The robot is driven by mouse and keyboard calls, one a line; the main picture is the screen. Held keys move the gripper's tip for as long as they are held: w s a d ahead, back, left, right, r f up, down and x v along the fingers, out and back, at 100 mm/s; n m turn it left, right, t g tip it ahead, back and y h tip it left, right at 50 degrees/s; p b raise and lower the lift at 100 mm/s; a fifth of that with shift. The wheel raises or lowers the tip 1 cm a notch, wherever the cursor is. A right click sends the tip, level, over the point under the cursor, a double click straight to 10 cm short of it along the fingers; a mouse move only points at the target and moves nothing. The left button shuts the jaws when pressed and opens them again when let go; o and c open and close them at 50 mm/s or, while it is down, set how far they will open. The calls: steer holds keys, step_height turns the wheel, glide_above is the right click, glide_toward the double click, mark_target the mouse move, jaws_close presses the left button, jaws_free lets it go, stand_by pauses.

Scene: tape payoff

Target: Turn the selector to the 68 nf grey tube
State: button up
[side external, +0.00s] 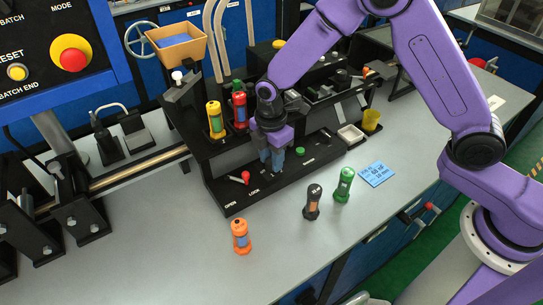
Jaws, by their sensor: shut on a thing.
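My gripper (273,162), with blue-grey fingers, points down at the sloped black front panel (228,198) of the station. Its fingers are closed low at the panel, around what seems to be the selector; they hide it, so its pointing direction cannot be read. A blue card (376,174) on the table carries small print that seems to read 68 nF. A dark grey tube with orange bands (313,202) stands upright on the table in front of the station. A green tube (343,185) stands to its right, and an orange tube (241,236) to its left.
A red-knobbed lever (245,177) sits left of my gripper near OPEN and LOCK labels. A green button (300,151) is to the right. A yellow tube (215,119) and a red tube (239,111) stand on the station. The front table is mostly clear.

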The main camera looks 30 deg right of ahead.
steer(key=o, duration=1)
steer(key=shift+o, duration=0.2)
steer(key=shift+r, duration=0.1)
step_height(320, 180, up, 17)
steer(key=shift+w+r, duration=0.15)
steer(key=s+d+m, duration=0.2)
steer(key=s+d, duration=0.3)
steer(key=s, duration=0.4)
steer(key=s+d+f+m, duration=0.1)
steer(key=s+d+m, duration=0.2)
steer(key=s+d, duration=0.3)
steer(key=s+d+f+m, duration=0.1)
steer(key=s+d, duration=0.5)
steer(key=s, duration=0.8)
steer(key=shift+f+m, duration=0.2)
steer(key=shift+m, duration=0.5)
